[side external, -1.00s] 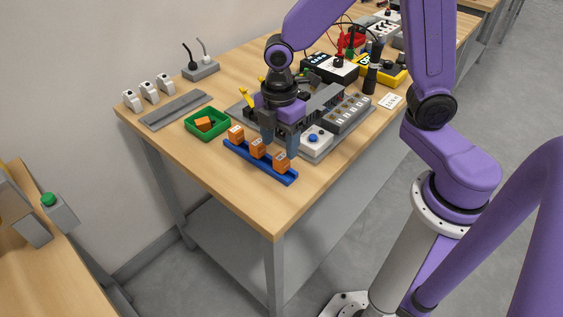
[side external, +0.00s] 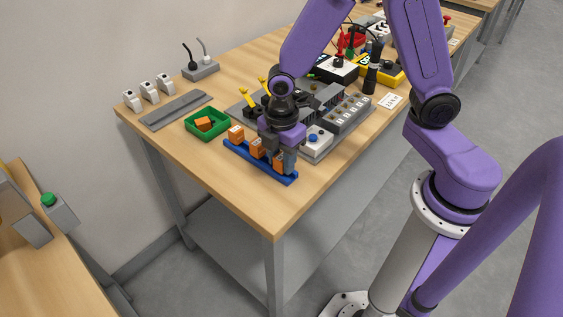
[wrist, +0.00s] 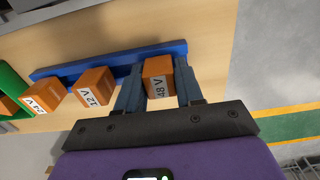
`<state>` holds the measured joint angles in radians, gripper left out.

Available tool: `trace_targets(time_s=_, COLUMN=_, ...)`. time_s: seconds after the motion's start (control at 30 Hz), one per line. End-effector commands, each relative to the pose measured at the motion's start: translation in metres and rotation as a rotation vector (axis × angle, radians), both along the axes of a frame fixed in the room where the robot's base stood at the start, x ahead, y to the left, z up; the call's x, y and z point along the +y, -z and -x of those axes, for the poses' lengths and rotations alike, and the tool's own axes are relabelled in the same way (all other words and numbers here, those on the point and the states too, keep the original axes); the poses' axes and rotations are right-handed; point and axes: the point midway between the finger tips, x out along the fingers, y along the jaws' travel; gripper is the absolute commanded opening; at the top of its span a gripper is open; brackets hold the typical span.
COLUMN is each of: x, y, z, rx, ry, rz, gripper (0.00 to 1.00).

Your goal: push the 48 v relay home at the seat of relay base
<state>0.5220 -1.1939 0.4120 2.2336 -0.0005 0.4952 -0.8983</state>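The orange 48 V relay (wrist: 158,80) stands in the blue rack (wrist: 60,70), at the end of its row. In the side external view the relay (side external: 279,162) is partly hidden by my gripper. My gripper (wrist: 160,85) is down around it, one finger on each side, and no firm squeeze shows. In the side external view my gripper (side external: 280,158) is low over the near end of the rack (side external: 232,148). I cannot make out the relay base's seat; the grey equipment panel (side external: 240,108) behind is partly hidden by my arm.
The 12 V relay (wrist: 95,88) and 24 V relay (wrist: 46,95) stand in the same rack. A green bin (side external: 222,133) holds an orange block. A box with a blue button (side external: 314,138) is close to my gripper. The table's front corner is clear.

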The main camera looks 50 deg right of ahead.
Motion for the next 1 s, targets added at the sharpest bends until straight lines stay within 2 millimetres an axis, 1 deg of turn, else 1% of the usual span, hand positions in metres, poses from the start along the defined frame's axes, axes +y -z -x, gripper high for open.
trace_targets(time_s=0.37, x=0.000, y=-0.001, z=0.000, rx=0.000, ry=0.000, rz=0.000, gripper=0.05)
trace_targets(time_s=0.57, x=0.001, y=-0.012, z=-0.001, rx=-0.002, ry=0.000, rz=-0.002, gripper=0.05)
trace_targets(time_s=0.73, x=0.000, y=-0.034, z=0.000, rx=-0.004, ry=0.000, rz=-0.003, gripper=0.05)
trace_targets(time_s=1.0, x=-0.010, y=-0.071, z=0.031, rx=-0.004, ry=-0.002, rz=-0.004, gripper=0.05)
